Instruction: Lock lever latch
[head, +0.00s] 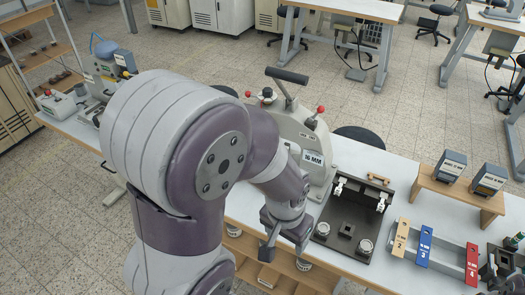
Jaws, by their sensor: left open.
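My left arm comes in from the left and covers much of the middle. My left gripper (283,250) is open and points down near the front edge of the white table, left of a black fixture. I see nothing between its fingers. The grey press (318,140) stands behind it, with a "16 MM" label, a black-gripped lever on top and red knobs (320,109). My arm hides its lower left part. The black fixture (366,222) has whitish clamp-like parts (340,186). I cannot tell which part is the lever latch. My right gripper is out of view.
Right of the fixture lies a grey rack with yellow (400,238), blue (425,246) and red (471,265) numbered blocks. A wooden stand (462,197) holds two grey boxes. Round metal pieces (322,230) sit near the fixture. A shelf with items is under the table (404,172).

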